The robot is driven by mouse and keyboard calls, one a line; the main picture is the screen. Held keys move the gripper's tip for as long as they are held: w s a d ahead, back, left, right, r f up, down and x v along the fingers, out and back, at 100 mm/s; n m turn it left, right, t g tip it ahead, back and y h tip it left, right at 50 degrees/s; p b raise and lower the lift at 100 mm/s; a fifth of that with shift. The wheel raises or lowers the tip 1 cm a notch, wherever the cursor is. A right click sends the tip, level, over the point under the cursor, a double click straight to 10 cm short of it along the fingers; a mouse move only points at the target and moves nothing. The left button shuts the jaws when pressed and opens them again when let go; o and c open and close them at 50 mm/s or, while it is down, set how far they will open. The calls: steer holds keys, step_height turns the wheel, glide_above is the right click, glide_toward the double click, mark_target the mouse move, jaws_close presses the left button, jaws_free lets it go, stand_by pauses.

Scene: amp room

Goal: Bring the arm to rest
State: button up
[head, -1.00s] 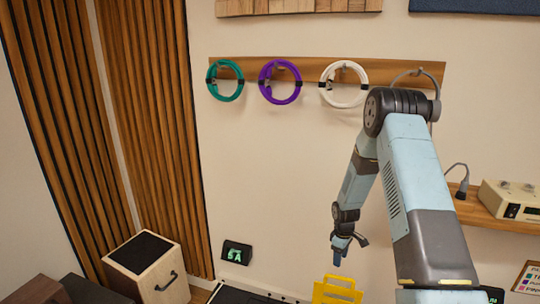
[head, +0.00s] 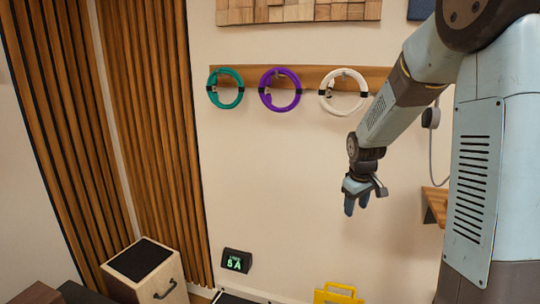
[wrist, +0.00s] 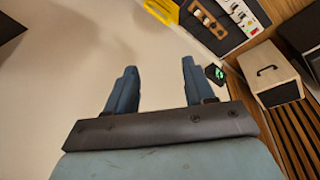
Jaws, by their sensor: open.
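My arm comes in from the right side of the head view and bends down toward the middle. My gripper (head: 357,200) hangs in front of the bare wall, below the white coiled cable. In the wrist view my gripper (wrist: 155,90) shows two blue fingers set wide apart with nothing between them. It is open and empty, and it touches nothing that I can see. My arm hides part of the wall and of the shelf at the right.
Teal (head: 226,89), purple (head: 280,90) and white (head: 342,92) coiled cables hang on a wooden rail (head: 308,76). A display reading "5 A" (head: 236,261), a yellow object (head: 338,293) and a wooden box (head: 146,271) are lower down. The wall's middle is clear.

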steer(key=s+a+r+m+t, duration=0.2)
steer(key=s+r+m, duration=0.1)
steer(key=s+r, duration=1.05)
steer(key=s+r+m+t, duration=0.1)
steer(key=s+r+m, duration=0.1)
steer(key=s, duration=1.2)
steer(key=shift+s+a+r+m+y, duration=0.35)
steer(key=shift+r+m+y, duration=0.05)
steer(key=shift+r, duration=0.15)
